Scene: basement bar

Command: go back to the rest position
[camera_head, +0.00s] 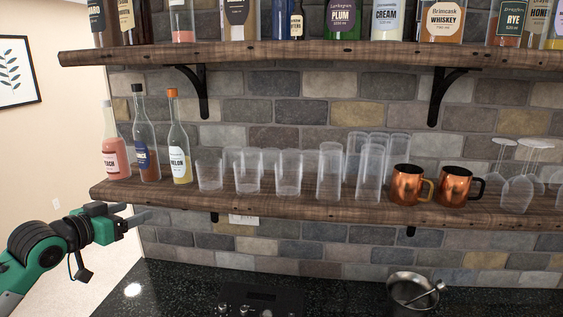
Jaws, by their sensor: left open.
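My left gripper (130,214) is at the lower left of the head view, on the end of my green and dark grey arm. It is open with nothing between its fingers. Its fingertips are just in front of and below the left end of the lower wooden shelf (300,207); whether they touch the shelf edge I cannot tell. My right gripper does not show.
On the lower shelf stand three bottles (146,133), several clear glasses (289,172), two copper mugs (407,184) and stemmed glasses (517,190). The upper shelf (300,53) holds more bottles. Below, a dark counter (180,290) carries a metal pot (412,291).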

